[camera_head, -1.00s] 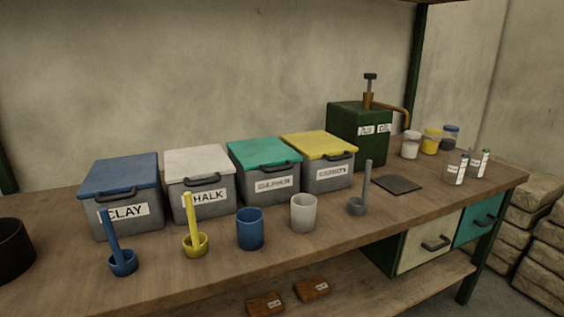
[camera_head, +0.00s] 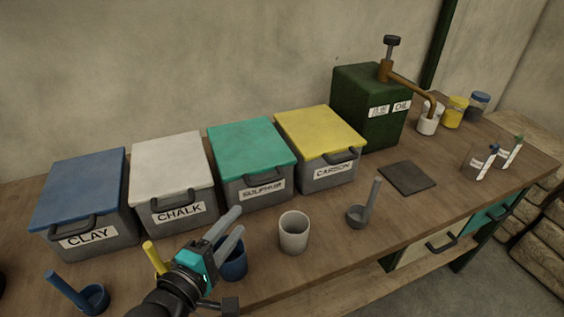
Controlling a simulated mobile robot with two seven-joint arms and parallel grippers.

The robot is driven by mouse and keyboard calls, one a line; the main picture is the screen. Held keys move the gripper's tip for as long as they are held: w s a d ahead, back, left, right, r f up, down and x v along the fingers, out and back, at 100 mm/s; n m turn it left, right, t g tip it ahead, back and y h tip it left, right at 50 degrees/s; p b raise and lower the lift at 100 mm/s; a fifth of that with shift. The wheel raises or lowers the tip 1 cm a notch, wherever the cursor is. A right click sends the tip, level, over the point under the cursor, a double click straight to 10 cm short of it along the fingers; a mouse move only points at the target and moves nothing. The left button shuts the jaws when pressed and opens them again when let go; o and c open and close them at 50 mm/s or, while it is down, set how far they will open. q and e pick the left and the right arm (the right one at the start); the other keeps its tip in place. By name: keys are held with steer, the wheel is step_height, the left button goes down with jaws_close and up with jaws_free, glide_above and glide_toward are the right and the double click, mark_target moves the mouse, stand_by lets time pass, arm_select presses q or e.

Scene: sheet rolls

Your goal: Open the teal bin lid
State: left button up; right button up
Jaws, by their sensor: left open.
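The teal bin lid (camera_head: 250,147) lies shut on the grey bin labelled SULPHUR (camera_head: 275,188), between the white-lidded CHALK bin and the yellow-lidded CARBON bin. A dark handle (camera_head: 263,169) sits at the lid's front edge. My left gripper (camera_head: 233,228) has come in from the bottom of the picture. Its fingers are apart and empty, pointing up and right, in front of the SULPHUR bin and apart from the handle. It covers part of the blue cup (camera_head: 235,266) and the yellow scoop (camera_head: 152,256). My right gripper is not in view.
The CLAY bin (camera_head: 87,248) and CHALK bin (camera_head: 172,176) stand left, the CARBON bin (camera_head: 322,130) right. A pale cup (camera_head: 294,233) and a grey scoop (camera_head: 364,214) stand in front. A green oil pump box (camera_head: 365,100) is at the back right, beside a dark mat (camera_head: 407,178).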

mark_target(269, 179)
arm_select(q)
steer(key=shift+w+d+r, duration=0.1)
steer(key=shift+w+d, duration=0.2)
steer(key=shift+w, duration=0.35)
steer(key=b+x, duration=0.3)
steer(key=x, duration=1.1)
steer(key=shift+w, duration=0.1)
jaws_close()
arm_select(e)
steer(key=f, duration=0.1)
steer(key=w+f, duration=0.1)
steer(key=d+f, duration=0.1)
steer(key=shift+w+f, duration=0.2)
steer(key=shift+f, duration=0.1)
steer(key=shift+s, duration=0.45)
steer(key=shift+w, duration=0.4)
